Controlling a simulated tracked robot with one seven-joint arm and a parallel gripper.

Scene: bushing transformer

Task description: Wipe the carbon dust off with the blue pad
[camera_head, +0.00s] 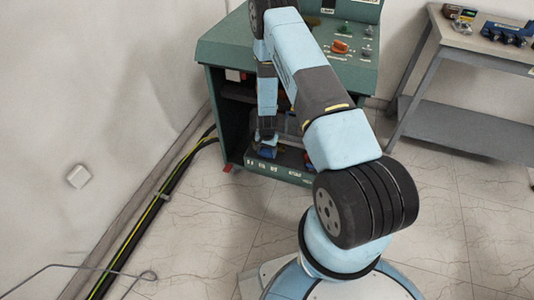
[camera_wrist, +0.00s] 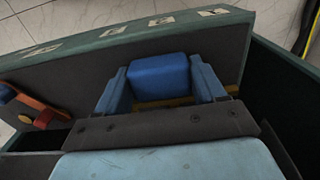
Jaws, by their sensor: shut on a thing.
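My gripper (camera_wrist: 160,84) is shut on the blue pad (camera_wrist: 160,70), which sits between its two blue fingers in the wrist view. In the head view my gripper (camera_head: 267,142) points down inside the lower opening of the green cabinet (camera_head: 225,100), near its front sill. The blue pad (camera_head: 268,153) shows there only as a small patch. In the wrist view the pad is over the dark interior, close to the labelled green edge (camera_wrist: 130,30). I cannot tell whether it touches a surface. I cannot make out the carbon dust; the interior is dark and partly hidden by my gripper.
A red-orange part with a blue end (camera_wrist: 28,103) lies left of my gripper in the wrist view. The cabinet's walls and sill close in around it. Black and yellow cables (camera_head: 150,215) run along the left wall. A grey table (camera_head: 470,45) with tools stands right.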

